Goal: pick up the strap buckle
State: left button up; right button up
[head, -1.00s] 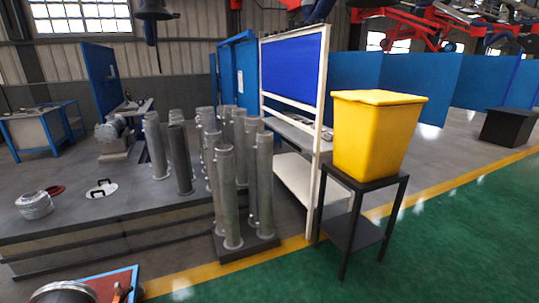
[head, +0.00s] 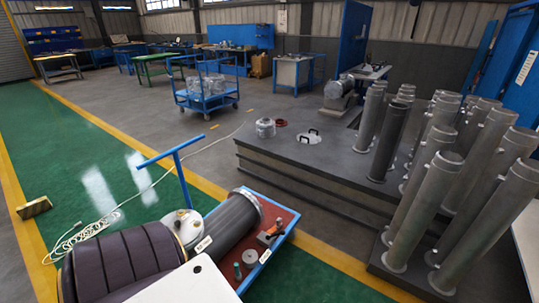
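I cannot make out the strap buckle for certain. A blue-edged cart with a red top (head: 286,214) stands at the bottom centre of the head view. On it lies a large dark grey cylinder (head: 232,225) with a pale flanged end. Beside the cylinder is a small grey and orange item (head: 270,233), too small to identify; it may or may not be the buckle. Small green and grey pieces (head: 250,256) stand near it. Neither of my grippers is in view.
A pale round tank (head: 183,226) and a bulky dark ribbed object (head: 120,262) are at lower left. A white panel (head: 190,284) covers the bottom edge. Tall grey pipes (head: 420,212) stand at right. A cable (head: 90,232) lies on the green floor; floor beyond is open.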

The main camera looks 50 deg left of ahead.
aim_at(278, 221)
jog(key=i+u, duration=0.65)
jog(key=i, duration=0.15)
jog(key=i+u, duration=0.7)
jog(key=i+l+u, duration=0.15)
jog(key=i+u, duration=0.2)
